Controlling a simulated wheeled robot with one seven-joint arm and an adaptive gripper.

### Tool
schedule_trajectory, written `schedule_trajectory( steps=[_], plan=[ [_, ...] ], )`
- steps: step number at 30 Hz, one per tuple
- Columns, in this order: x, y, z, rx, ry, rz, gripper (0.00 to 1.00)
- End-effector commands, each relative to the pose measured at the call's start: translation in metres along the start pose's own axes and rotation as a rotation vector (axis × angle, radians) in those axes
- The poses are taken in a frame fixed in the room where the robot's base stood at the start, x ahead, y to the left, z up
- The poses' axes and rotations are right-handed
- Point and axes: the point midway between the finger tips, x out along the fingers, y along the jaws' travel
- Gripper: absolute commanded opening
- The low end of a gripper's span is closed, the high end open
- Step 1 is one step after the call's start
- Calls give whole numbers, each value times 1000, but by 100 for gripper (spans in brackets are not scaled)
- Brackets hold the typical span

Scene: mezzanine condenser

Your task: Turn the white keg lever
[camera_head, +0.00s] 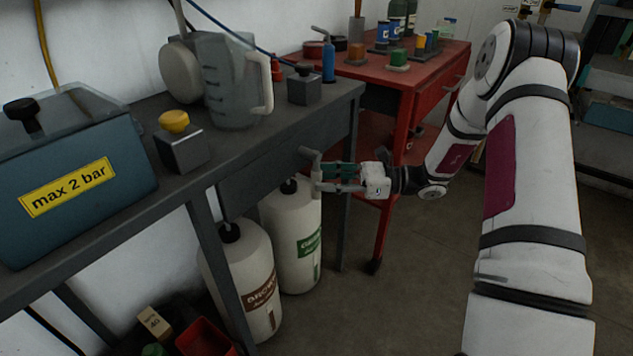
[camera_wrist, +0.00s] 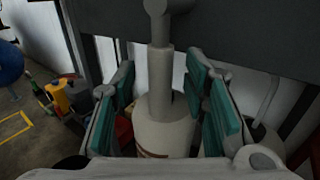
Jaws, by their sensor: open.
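A white keg with a green label (camera_head: 297,240) stands under the dark bench. My gripper (camera_head: 320,180) is at this lever, reaching in from the right. In the wrist view the lever's grey post (camera_wrist: 160,80) stands upright between my two teal-padded fingers (camera_wrist: 166,98). The fingers are open, with a gap on each side of the post. A white keg (camera_wrist: 163,132) shows below it. The lever's foot is partly hidden in the head view.
A second white keg with a brown label (camera_head: 250,285) stands nearer under the bench. On the bench (camera_head: 345,92) are a clear jug (camera_head: 228,95), a yellow button box (camera_head: 183,150) and a blue box (camera_head: 85,160). A red workbench (camera_head: 440,62) stands behind. Floor at right is clear.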

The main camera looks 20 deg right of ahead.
Motion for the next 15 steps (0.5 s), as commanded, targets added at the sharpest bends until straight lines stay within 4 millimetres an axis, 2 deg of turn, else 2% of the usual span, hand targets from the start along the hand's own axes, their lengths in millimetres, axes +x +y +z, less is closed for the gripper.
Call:
schedule_trajectory(
  steps=[3,6,15],
  plan=[
    [15,0,0,-2,-1,2,40],
    [22,0,0,-2,0,0,40],
    [26,0,0,-1,0,-1,40]
  ],
)
